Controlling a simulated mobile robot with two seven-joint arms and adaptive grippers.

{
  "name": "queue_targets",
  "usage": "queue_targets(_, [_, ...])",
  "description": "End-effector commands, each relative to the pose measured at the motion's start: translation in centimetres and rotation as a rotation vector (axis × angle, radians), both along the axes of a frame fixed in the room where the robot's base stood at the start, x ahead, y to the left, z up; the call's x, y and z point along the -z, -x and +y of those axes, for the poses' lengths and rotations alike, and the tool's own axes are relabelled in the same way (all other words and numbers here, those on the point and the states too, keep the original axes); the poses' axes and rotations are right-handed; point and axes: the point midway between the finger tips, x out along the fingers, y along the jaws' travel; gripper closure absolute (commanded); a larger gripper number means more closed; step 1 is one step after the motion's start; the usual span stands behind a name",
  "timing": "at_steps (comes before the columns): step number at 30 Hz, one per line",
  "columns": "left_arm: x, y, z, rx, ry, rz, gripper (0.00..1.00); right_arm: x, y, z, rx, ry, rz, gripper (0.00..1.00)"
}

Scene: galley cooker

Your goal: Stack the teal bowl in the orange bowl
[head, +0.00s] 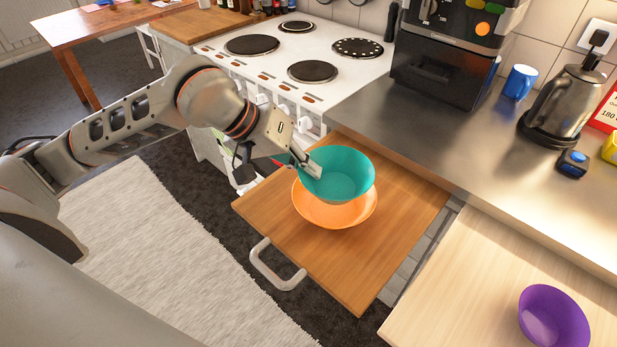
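The teal bowl (345,176) is over the orange bowl (336,213) and hides its far part. The orange bowl sits on a pull-out wooden board (405,215). The teal bowl looks slightly tilted; I cannot tell whether it touches the orange bowl or hangs just above it. My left gripper (306,165) is at the teal bowl's left rim, with its fingers pinched on the rim. My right gripper is not in view.
A purple bowl (553,318) sits on a pale wood surface at the lower right. A kettle (565,100) and a blue mug (520,82) stand on the metal counter (440,135). A white cooker (330,88) is behind the board. The board around the orange bowl is clear.

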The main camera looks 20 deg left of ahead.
Motion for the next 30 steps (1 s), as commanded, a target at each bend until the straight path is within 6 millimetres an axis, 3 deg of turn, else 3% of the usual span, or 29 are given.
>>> queue_targets(6, [2.7, 0.0, 0.0, 0.001, 0.000, 0.003, 1.00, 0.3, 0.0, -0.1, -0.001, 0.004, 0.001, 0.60])
queue_targets(30, [4.0, 0.0, 0.0, 0.001, 0.000, 0.002, 1.00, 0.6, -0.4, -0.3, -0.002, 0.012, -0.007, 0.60])
